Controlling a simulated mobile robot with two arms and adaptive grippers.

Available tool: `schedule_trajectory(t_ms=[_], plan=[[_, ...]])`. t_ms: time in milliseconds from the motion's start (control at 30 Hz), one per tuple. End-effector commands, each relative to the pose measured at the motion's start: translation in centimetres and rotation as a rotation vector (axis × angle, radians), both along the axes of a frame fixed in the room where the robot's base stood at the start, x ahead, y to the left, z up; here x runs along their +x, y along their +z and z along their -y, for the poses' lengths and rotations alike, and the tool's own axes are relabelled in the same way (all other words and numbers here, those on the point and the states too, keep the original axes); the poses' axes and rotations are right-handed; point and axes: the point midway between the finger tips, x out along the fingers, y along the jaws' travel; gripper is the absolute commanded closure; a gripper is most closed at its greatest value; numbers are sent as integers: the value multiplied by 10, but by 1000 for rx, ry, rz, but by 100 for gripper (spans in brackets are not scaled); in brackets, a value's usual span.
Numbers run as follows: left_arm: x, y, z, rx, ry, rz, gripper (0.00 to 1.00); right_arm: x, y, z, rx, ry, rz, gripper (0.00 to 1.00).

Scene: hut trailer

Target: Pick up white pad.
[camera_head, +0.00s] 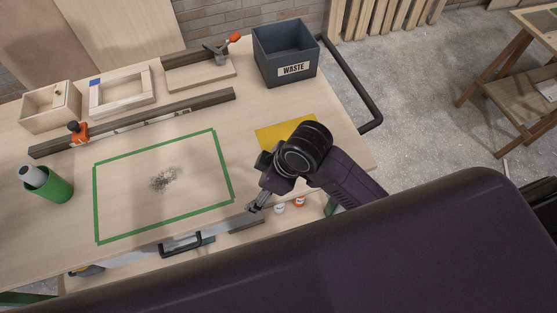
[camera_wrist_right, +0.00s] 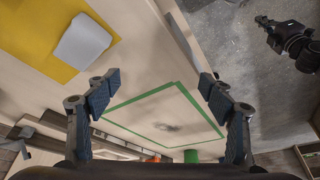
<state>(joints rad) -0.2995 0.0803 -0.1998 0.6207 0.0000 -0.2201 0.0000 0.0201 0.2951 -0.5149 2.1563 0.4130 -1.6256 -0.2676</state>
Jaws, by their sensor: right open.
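The white pad (camera_wrist_right: 82,42) lies on the yellow mat (camera_wrist_right: 25,35) at the upper left of the right wrist view. In the head view the yellow mat (camera_head: 275,135) is at the table's right side, partly covered by my right arm, and the pad is hidden there. My right gripper (camera_head: 257,206) hangs over the table's front edge, beside the green tape frame's right side. In the wrist view my right gripper (camera_wrist_right: 160,90) is open and empty, with the pad outside its jaws. A dark gripper at the wrist view's upper right looks like my left gripper (camera_wrist_right: 266,22); its jaws are too small to judge.
A green tape frame (camera_head: 225,170) surrounds dark debris (camera_head: 165,178). A grey waste bin (camera_head: 270,65) stands at the table's back right. A green cup (camera_head: 60,186) is at left; wooden frames and a clamped rail (camera_head: 190,104) lie behind. A black rail (camera_head: 352,85) runs along the right end.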

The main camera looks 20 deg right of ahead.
Motion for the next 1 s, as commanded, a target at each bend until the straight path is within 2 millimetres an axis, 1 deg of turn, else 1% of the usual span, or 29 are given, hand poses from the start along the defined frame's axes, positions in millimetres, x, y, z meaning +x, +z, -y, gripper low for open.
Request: schedule_trajectory(t_ms=[33, 100, 200, 267, 433, 500, 600, 700, 800, 1000], plan=[[0, 0, 0, 0, 0, 0, 100, 10, 5, -4, -24, 78, 14, 25], [0, 0, 0, 0, 0, 0, 100, 18, 10, -9, -60, 197, 19, 25], [0, 0, 0, 0, 0, 0, 100, 30, 15, -7, -126, 356, 14, 25], [0, 0, 0, 0, 0, 0, 100, 37, 19, -1, -172, 441, 6, 25], [0, 0, 0, 0, 0, -1, 100, 59, 32, 29, -300, 622, -35, 25], [0, 0, 0, 0, 0, -1, 100, 66, 38, 42, -338, 667, -55, 25], [0, 0, 0, 0, 0, -1, 100, 73, 44, 56, -378, 708, -78, 25], [-1, 0, 0, 0, 0, -1, 100, 76, 47, 64, -396, 728, -92, 25], [-1, 2, 0, -1, 0, -1, 100, 76, 42, 66, -400, 734, -100, 25], [-1, 6, 0, -1, 0, -1, 100, 76, 21, 66, -398, 734, -99, 25]])
